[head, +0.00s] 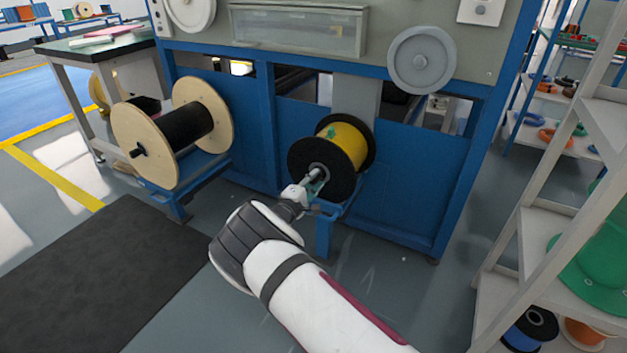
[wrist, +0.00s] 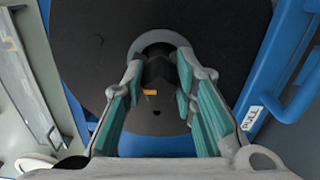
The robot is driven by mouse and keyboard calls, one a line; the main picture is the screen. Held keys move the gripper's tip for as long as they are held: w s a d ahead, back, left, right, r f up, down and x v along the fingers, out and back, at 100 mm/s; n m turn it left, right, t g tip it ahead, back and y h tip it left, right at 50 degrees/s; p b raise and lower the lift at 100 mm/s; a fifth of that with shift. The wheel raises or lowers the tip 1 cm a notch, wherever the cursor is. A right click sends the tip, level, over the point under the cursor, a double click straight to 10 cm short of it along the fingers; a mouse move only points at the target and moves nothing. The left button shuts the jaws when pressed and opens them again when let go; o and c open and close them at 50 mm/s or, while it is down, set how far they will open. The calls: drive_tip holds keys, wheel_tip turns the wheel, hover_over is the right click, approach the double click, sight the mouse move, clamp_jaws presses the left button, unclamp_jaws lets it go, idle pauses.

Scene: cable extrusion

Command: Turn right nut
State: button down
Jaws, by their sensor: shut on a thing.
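The right spool (head: 309,157), with black flanges and yellow cable (head: 344,140), sits low in the blue machine frame. My gripper (head: 316,177) reaches to the middle of its near flange. In the wrist view, the two teal-padded fingers of my gripper (wrist: 160,78) are shut on the dark right nut (wrist: 157,68) at the spool's centre. A grey ring (wrist: 140,43) surrounds the nut. The black flange (wrist: 90,45) fills the background. In the head view the nut is mostly hidden by the fingers.
A second spool with black cable (head: 186,127) and wooden flanges stands to the left on a blue support. A white shelf rack (head: 535,230) stands at the right. A dark mat (head: 110,270) lies on the floor at left.

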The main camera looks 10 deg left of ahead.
drive_tip(key=n+p, duration=0.1)
drive_tip(key=n, duration=0.4)
drive_tip(key=shift+n, duration=0.3)
drive_tip(key=n, duration=0.5)
drive_tip(key=shift+a+r+p, duration=0.1)
drive_tip(key=shift+p, duration=0.2)
drive_tip(key=n, duration=1.1)
drive_tip(key=shift+a, duration=0.15)
drive_tip(key=n, duration=0.5)
drive_tip(key=shift+n, duration=0.4)
drive_tip(key=n, duration=0.5)
drive_tip(key=shift+w+a, duration=0.1)
drive_tip(key=n, duration=0.5)
drive_tip(key=shift+f+n, duration=0.25)
drive_tip(key=shift+n, duration=0.15)
drive_tip(key=n, duration=0.5)
drive_tip(key=shift+f, duration=0.1)
